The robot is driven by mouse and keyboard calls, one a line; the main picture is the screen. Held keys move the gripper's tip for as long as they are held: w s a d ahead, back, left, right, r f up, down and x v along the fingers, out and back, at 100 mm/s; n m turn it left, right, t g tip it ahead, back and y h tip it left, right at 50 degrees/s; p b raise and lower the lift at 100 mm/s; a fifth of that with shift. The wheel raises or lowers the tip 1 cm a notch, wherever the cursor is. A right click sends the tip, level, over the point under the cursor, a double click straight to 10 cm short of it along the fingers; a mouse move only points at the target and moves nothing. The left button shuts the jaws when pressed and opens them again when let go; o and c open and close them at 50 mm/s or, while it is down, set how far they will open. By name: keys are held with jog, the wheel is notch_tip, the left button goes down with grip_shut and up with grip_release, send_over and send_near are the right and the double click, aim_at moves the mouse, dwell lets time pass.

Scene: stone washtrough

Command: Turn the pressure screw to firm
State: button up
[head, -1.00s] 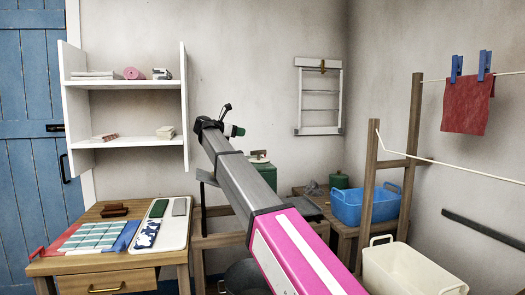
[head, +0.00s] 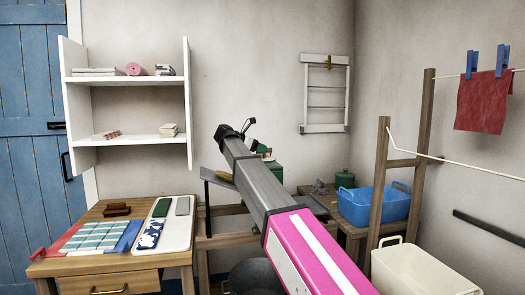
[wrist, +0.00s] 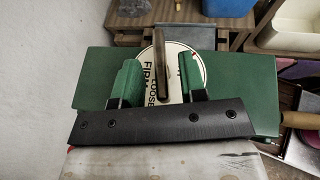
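The pressure screw's pale round dial (wrist: 181,82) lies on a green housing (wrist: 240,90) in the wrist view, with FIRM and LOOSE lettered on its left side. A brownish bar (wrist: 159,60) stands over the dial, roughly upright in the picture. My gripper (wrist: 157,82) is open, its green-padded fingers to the left and right of the bar, with a visible gap on each side. In the head view my gripper (head: 250,135) is small and partly hidden by my arm, above the green housing (head: 273,172).
A blue tub (head: 374,205) and a white basket (head: 420,272) stand at the right beside a wooden rack (head: 381,180). A table (head: 100,262) with cloths stands at the left, below a white shelf (head: 125,82). A wooden roller handle (wrist: 300,120) juts out right in the wrist view.

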jog(key=shift+x, duration=0.8)
jog(key=shift+c, duration=0.3)
grip_shut()
